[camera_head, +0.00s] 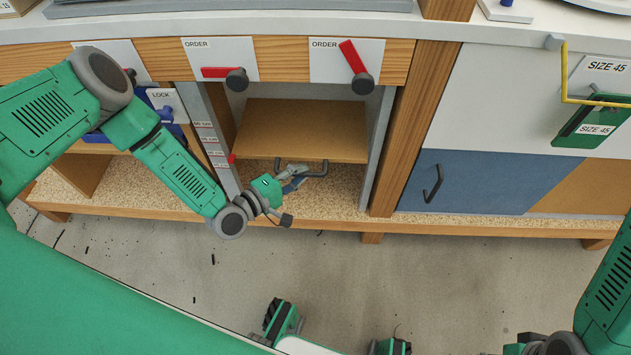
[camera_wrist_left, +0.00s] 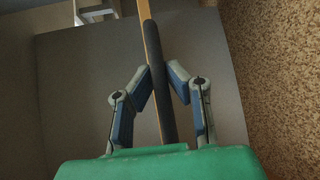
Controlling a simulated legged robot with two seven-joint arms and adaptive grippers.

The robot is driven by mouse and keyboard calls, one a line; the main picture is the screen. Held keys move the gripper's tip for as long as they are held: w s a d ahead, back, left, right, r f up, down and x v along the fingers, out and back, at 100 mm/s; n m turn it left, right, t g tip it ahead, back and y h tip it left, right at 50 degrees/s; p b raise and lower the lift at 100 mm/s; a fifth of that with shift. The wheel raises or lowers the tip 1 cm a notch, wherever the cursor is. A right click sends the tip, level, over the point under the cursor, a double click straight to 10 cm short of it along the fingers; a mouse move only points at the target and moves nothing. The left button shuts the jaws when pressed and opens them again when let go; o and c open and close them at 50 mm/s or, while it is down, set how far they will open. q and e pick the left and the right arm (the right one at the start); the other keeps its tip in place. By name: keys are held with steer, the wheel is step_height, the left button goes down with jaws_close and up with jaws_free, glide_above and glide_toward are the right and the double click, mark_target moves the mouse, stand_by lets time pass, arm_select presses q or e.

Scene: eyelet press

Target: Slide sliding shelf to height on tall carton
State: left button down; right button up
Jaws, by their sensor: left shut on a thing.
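The sliding shelf (camera_head: 300,128) is a brown board inside the open middle bay of the cabinet. A dark bar handle (camera_head: 316,174) sticks out below its front edge. My left gripper (camera_head: 297,172) is at this handle, shut on it. In the left wrist view the dark handle bar (camera_wrist_left: 154,50) runs between the two blue-grey fingers of my left gripper (camera_wrist_left: 160,82). A scale with height labels (camera_head: 209,140) stands on the bay's left post, with a red pointer (camera_head: 231,159) near its lowest visible label. The labels are too small to read surely. My right gripper is not visible.
Two ORDER plates with red levers (camera_head: 221,72) (camera_head: 352,57) sit above the bay. A LOCK plate (camera_head: 162,98) is at left. The speckled base board (camera_head: 335,187) lies below the shelf.

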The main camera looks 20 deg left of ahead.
arm_select(q)
steer(key=shift+h, duration=0.3)
steer(key=r, duration=0.1)
steer(key=d+r+p, duration=0.1)
steer(key=r, duration=0.2)
steer(key=shift+s+d+r, duration=0.1)
steer(key=shift+d+r, duration=0.15)
steer(key=r+p, duration=0.1)
steer(key=a+r+p, duration=0.1)
steer(key=r, duration=0.1)
steer(key=a+r+p, duration=0.1)
steer(key=shift+a+r+p, duration=0.15)
steer(key=shift+r+p, duration=0.15)
steer(key=shift+d+r+p, duration=0.25)
steer(key=shift+r+p, duration=0.05)
steer(key=shift+r, duration=0.35)
steer(key=shift+d+r+p, duration=0.2)
steer(key=shift+r+p, duration=0.1)
steer(key=shift+r, duration=0.3)
steer(key=c, duration=1.6)
jaws_free()
steer(key=v, duration=1.1)
steer(key=shift+s+r, duration=0.15)
steer(key=shift+s, duration=0.3)
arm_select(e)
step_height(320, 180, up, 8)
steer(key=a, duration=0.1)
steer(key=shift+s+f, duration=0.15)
